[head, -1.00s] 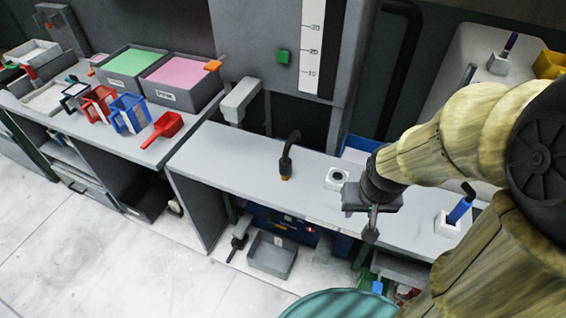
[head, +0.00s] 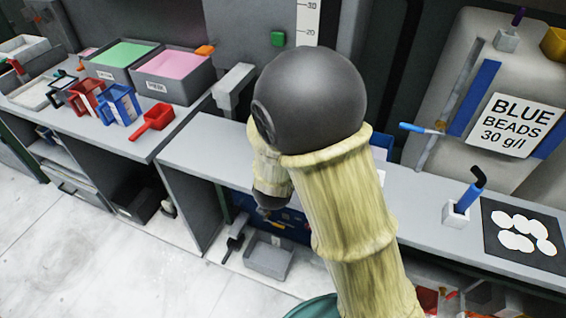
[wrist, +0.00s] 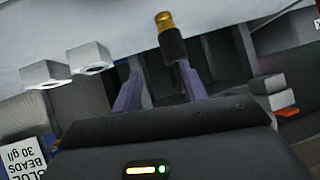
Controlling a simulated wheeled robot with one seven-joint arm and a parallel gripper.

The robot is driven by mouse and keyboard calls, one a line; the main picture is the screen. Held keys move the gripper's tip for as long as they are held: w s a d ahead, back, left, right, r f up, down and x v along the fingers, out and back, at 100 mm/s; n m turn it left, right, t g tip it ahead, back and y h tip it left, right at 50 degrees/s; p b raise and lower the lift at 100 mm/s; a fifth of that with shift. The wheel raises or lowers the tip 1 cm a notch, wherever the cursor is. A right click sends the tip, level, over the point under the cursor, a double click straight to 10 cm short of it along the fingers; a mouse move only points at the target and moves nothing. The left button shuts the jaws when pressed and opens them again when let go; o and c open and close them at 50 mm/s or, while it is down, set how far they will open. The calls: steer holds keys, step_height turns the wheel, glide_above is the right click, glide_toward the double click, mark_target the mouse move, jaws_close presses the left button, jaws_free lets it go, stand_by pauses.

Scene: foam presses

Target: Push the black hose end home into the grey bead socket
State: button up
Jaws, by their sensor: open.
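The black hose end (wrist: 172,46) with its brass tip shows in the wrist view, close to the right finger of my gripper (wrist: 160,70). My gripper's two purple fingers are apart. The hose lies at or just beyond the right finger; I cannot tell whether it touches. Two pale grey blocks, a nearer one (wrist: 90,58) and one further left (wrist: 46,74), show left of the fingers; I cannot tell which is the grey bead socket. In the head view my arm hides the gripper, the hose end and the socket.
A white block (head: 455,214) holds a blue hose (head: 468,197) on the bench (head: 420,215). A black mat (head: 494,238) with white discs lies to its right. A grey bracket (head: 233,82) stands at the back. A red scoop (head: 153,121) lies on the left bench.

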steer(key=a+t, duration=0.1)
steer(key=a+f+h+b, duration=0.1)
steer(key=a+f+t, duration=0.1)
steer(key=shift+s+a+f+t+h+b, duration=0.2)
steer(key=shift+a+f+t+h+b, duration=0.1)
steer(key=shift+h+b, duration=0.1)
steer(key=s+a+t+h+b, duration=0.1)
steer(key=s+a+r+m+t+h, duration=0.1)
steer(key=s+a+t+h, duration=0.1)
steer(key=shift+s+b, duration=0.25)
steer(key=shift+b, duration=0.1)
steer(key=p+x, duration=0.1)
steer(key=x, duration=1.1)
steer(key=shift+p, duration=0.3)
steer(key=shift+r, duration=0.2)
steer(key=shift+w+d, duration=0.1)
